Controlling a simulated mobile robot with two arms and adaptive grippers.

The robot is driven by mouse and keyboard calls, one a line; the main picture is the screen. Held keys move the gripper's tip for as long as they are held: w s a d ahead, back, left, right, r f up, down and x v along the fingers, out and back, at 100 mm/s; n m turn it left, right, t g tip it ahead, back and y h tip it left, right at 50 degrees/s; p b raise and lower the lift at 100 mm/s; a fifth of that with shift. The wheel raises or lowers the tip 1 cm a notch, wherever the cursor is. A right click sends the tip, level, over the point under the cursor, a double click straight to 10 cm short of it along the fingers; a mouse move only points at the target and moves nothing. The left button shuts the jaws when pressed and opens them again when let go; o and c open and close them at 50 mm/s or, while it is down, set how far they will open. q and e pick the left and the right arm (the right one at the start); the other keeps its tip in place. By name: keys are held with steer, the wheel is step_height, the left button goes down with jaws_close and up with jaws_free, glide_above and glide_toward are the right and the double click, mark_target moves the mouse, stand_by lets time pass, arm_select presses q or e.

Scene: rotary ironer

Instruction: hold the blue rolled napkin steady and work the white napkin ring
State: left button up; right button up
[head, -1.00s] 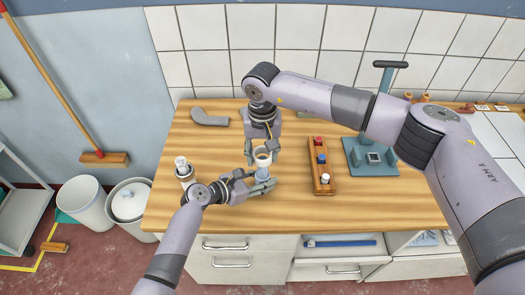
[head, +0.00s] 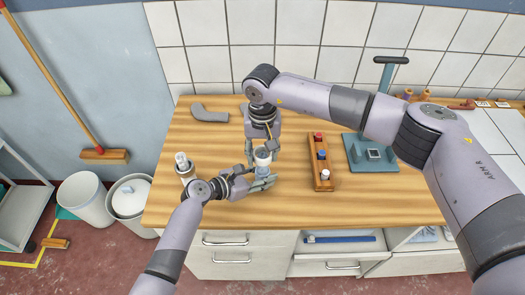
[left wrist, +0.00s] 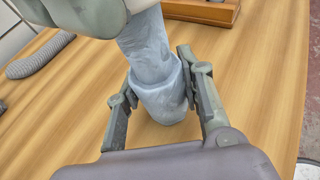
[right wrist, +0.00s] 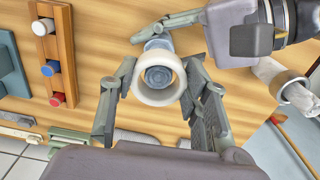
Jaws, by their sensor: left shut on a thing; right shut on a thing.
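The blue rolled napkin (left wrist: 150,50) stands upright over the wooden table, its lower part thicker. My left gripper (left wrist: 160,95) is shut on this lower part, one finger on each side. The white napkin ring (right wrist: 158,80) is between the fingers of my right gripper (right wrist: 160,92), which is shut on it at the napkin's top. The napkin's blue end shows inside the ring's opening; how far it reaches in I cannot tell. In the head view the ring (head: 262,156) sits just above my left gripper (head: 262,182). The left wrist view hides the ring behind my right gripper.
A wooden rack (head: 321,178) with red, blue and white pieces stands right of the grippers. A teal press (head: 372,160) is beyond it. A white roll in a ring (head: 183,163) stands at left. A grey bent tube (head: 210,115) lies at the back left. The front right tabletop is clear.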

mark_target(263, 171)
steer(key=shift+f, duration=0.3)
steer(key=shift+f, duration=1.05)
steer(key=o, duration=1)
steer(key=shift+o, duration=0.5)
steer(key=o, duration=0.5)
steer(key=shift+c, duration=0.2)
steer(key=shift+r, duration=0.1)
